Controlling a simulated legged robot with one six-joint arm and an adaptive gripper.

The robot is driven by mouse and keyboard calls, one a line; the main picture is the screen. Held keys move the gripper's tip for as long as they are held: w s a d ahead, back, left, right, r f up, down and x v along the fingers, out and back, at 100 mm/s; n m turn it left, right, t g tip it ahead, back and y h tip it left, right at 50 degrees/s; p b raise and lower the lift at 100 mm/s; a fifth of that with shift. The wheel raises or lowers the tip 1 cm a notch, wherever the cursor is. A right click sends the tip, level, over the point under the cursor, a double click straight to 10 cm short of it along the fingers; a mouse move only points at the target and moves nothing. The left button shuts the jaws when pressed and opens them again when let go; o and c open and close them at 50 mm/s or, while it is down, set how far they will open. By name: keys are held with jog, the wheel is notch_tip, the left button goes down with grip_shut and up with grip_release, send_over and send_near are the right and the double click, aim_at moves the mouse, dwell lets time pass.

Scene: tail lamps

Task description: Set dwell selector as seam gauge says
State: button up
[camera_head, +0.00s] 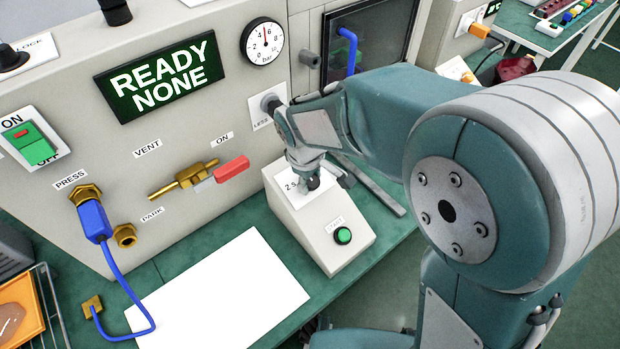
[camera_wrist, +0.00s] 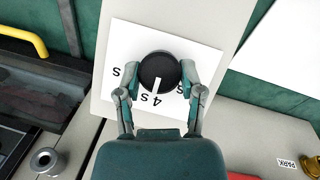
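The dwell selector (camera_wrist: 158,72) is a round black knob with a white pointer on a white label plate. In the wrist view its pointer aims at the "4 s" mark. Other marks on the plate are partly cut off or hidden by my fingers. My gripper (camera_wrist: 160,75) has one finger on each side of the knob, seemingly touching it. I cannot identify a seam gauge; a round bar dial (camera_head: 262,44) is on the panel.
A green display (camera_head: 160,78) reads "READY NONE". A green button (camera_head: 343,235) is low on the sloped box. A brass valve (camera_head: 185,178) and a blue hose fitting (camera_head: 94,220) stick out of the panel. A white sheet (camera_head: 225,295) lies on the green bench.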

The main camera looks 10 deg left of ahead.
jog(key=shift+d+f, duration=0.1)
jog(key=shift+d, duration=0.1)
jog(key=shift+m+g, duration=0.3)
jog(key=shift+m, duration=0.1)
jog(key=m, duration=0.2)
jog(key=m+g+y, duration=0.1)
jog(key=m, duration=0.1)
jog(key=shift+d+g+y, duration=0.15)
jog(key=shift+g+y, duration=0.15)
jog(key=m+y, duration=0.1)
jog(key=m, duration=0.2)
jog(key=m+g+y, duration=0.1)
jog(key=m, duration=0.1)
jog(key=shift+s+m, duration=0.1)
jog(key=shift+m, duration=0.3)
jog(key=o, duration=1.2)
jog(key=shift+c, duration=0.2)
